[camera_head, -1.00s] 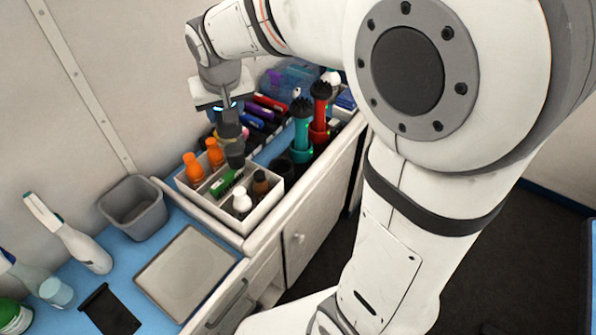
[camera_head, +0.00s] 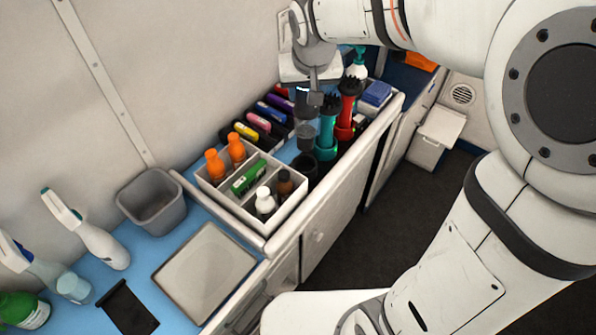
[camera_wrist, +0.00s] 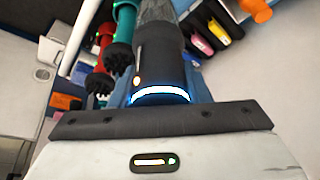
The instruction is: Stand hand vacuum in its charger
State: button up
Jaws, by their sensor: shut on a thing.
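The hand vacuum, dark with a smoky grey lower part (camera_head: 306,133), hangs roughly upright below my gripper (camera_head: 313,90). My gripper is shut on its upper end. In the wrist view the dark vacuum body (camera_wrist: 160,55) points away from the palm. An empty-looking black cup (camera_head: 305,168), which looks like a charger, stands just below and in front of the vacuum. A teal vacuum (camera_head: 328,122) and a red vacuum (camera_head: 348,100) stand upright in holders to the right. The held vacuum's lower end is close to the teal one; I cannot tell if they touch.
A white divided caddy (camera_head: 262,227) with orange, white and brown bottles is at the front left of the cup. Colored clippers (camera_head: 258,122) lie in a row behind. A grey bin (camera_head: 150,200), flat tray (camera_head: 205,270) and spray bottles (camera_head: 95,240) are further left.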

aim_at(305, 127)
notch_tip(305, 127, down, 10)
dwell(0.6)
jog(key=shift+f, duration=0.15)
jog(key=o, duration=1.4)
jog(key=shift+c, duration=0.2)
